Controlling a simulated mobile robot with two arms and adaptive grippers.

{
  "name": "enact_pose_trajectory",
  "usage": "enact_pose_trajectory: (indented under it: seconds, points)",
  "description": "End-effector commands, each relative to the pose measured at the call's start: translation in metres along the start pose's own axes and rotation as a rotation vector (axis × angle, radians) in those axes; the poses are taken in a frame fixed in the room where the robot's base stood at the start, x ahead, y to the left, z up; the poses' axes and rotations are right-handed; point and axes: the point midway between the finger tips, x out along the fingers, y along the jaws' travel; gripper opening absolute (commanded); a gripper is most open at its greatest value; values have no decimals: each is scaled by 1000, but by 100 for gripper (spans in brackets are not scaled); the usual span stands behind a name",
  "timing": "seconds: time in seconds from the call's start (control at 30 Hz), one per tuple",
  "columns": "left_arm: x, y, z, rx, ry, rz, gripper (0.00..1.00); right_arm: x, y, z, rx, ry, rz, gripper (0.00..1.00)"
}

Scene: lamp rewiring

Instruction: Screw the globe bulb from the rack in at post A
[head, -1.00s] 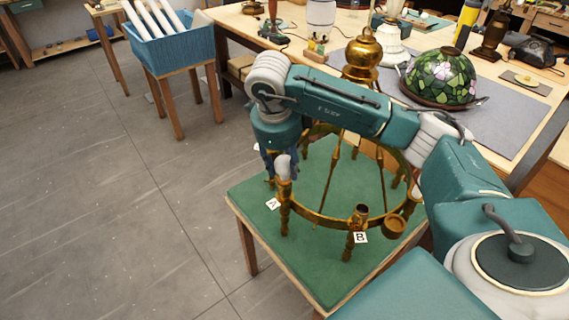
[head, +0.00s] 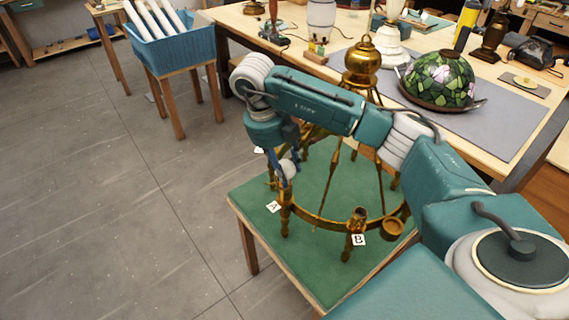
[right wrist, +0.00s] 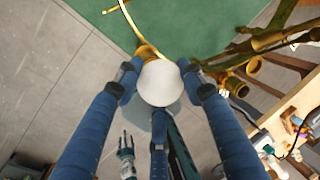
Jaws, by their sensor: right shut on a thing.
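The brass ring fixture (head: 322,222) stands on a green-topped table (head: 262,192). Post A (head: 285,212) is at its left, by the label A (head: 273,207). My right gripper (head: 284,163) points down just above post A. It is shut on the white globe bulb (head: 288,168), which partly shows between the fingers. In the right wrist view the globe bulb (right wrist: 161,83) sits between both blue fingertips, with a brass socket (right wrist: 147,52) directly behind it. The bulb hides its own base, so I cannot tell whether it touches the socket.
Post B (head: 357,218) and a brass cup (head: 392,228) are at the ring's front right. A workbench behind holds a stained-glass shade (head: 440,78) and other lamps. A blue rack (head: 172,47) with white tubes stands at the back left. The floor at left is clear.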

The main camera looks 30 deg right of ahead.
Motion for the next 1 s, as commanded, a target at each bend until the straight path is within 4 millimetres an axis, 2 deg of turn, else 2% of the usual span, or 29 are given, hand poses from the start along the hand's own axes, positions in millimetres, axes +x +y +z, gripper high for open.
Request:
enact_pose_trajectory:
  seconds: [0.33,0.7,0.8,1.0]
  points:
    - [-3,0,0,0,0,0,60,-4,-2,3,52,2,1,12]
    - [-28,0,-2,0,0,0,60,-3,-3,3,640,143,22,12]
    - [-28,0,-2,0,0,0,60,-2,-2,3,696,155,24,12]
    - [-27,0,-2,0,0,0,60,-1,-2,3,700,155,24,12]
